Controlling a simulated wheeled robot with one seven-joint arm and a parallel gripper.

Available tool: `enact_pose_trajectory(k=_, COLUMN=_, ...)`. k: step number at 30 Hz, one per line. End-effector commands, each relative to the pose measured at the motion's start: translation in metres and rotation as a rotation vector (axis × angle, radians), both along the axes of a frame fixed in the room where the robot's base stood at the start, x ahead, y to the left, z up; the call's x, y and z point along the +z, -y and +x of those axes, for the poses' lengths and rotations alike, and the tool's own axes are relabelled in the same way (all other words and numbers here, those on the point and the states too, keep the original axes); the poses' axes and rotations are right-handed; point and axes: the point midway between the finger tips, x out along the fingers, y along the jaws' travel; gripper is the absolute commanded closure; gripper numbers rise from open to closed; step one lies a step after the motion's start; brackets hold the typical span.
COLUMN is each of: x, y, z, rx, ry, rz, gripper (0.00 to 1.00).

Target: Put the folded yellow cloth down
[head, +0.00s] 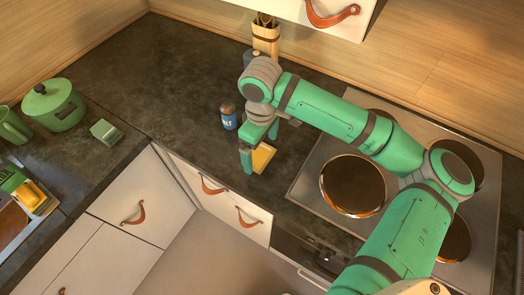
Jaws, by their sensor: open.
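The folded yellow cloth (262,158) lies on the dark countertop (185,75) near its front edge, left of the stove. My gripper (260,162) is above and around it, pointing down, with its green fingers apart. One finger shows at the cloth's left side, and the other is partly hidden behind the cloth and wrist. I cannot tell whether a finger touches the cloth.
A dark blue labelled shaker (228,117) stands just left of my gripper. The stove (352,185) is on the right. A utensil holder (266,38) stands behind. A green pot (53,104) and a small green block (106,132) are at left. Counter between is clear.

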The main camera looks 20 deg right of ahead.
Motion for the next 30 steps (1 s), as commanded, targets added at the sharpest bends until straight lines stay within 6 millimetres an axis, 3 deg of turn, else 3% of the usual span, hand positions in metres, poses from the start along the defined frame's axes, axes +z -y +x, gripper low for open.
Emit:
enact_pose_trajectory(k=6, x=0.048, y=0.001, z=0.001, rx=0.001, ry=0.003, rz=-0.004, gripper=0.04)
enact_pose_trajectory(k=12, x=0.079, y=0.001, z=0.001, rx=0.001, ry=0.004, rz=-0.003, gripper=0.04)
enact_pose_trajectory(k=18, x=0.093, y=0.002, z=0.000, rx=0.000, ry=0.002, rz=-0.005, gripper=0.04)
enact_pose_trajectory(k=30, x=0.094, y=0.002, z=0.000, rx=0.000, ry=0.002, rz=-0.005, gripper=0.04)
